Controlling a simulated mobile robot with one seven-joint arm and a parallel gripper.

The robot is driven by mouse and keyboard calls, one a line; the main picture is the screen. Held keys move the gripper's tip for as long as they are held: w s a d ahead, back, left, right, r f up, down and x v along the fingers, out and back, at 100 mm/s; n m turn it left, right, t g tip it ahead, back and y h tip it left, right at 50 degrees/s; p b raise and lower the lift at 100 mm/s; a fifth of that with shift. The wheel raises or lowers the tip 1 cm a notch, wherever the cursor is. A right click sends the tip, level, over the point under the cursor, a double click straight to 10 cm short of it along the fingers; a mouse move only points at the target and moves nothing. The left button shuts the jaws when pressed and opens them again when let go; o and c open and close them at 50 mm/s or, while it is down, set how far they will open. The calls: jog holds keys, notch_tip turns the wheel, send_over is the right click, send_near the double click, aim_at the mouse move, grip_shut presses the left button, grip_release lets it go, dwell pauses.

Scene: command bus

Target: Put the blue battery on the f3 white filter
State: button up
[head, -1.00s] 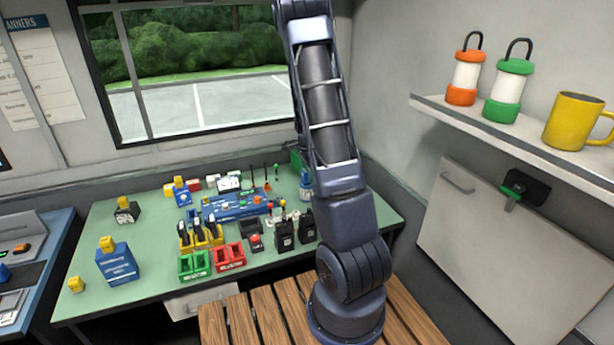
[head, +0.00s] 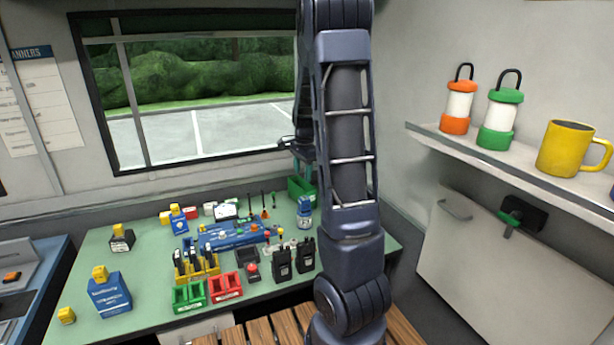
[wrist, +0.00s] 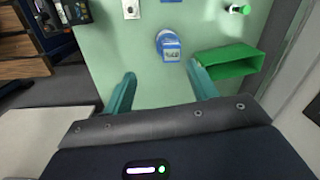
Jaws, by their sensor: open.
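A blue item with a pale label (head: 304,212) stands at the back right of the green table. It also shows in the wrist view (wrist: 169,46), ahead of my fingers, but I cannot tell for sure that it is the battery. My gripper (head: 303,158) is above the table's back right, near the window and partly behind my arm. In the wrist view my gripper (wrist: 163,84) is open, its two teal fingers apart with nothing between them. I cannot pick out a white filter marked f3; the labels are too small to read.
A green open bin (head: 301,189) stands beside the blue item. Two black radios (head: 282,259), a yellow rack (head: 197,275), green boxes (head: 188,296) and red boxes (head: 226,286) crowd the table (head: 140,265). A wall shelf (head: 520,163) is at right.

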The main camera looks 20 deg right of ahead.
jog(key=s+a+r+n+t, duration=0.1)
jog(key=s+a+r+n, duration=0.25)
jog(key=s+r, duration=0.3)
jog(key=s+a+r+n+t, duration=0.1)
jog(key=s+a+r+n, duration=0.2)
jog(key=s+r+n, duration=0.35)
jog(key=s+a+n+t, duration=0.1)
jog(key=s+n, duration=0.2)
jog(key=s, duration=0.5)
jog(key=s+a+r+n+t, duration=0.1)
jog(key=s+a+n, duration=0.1)
jog(key=s, duration=0.6)
jog(key=shift+a+n, duration=0.25)
jog(key=shift+n, duration=0.15)
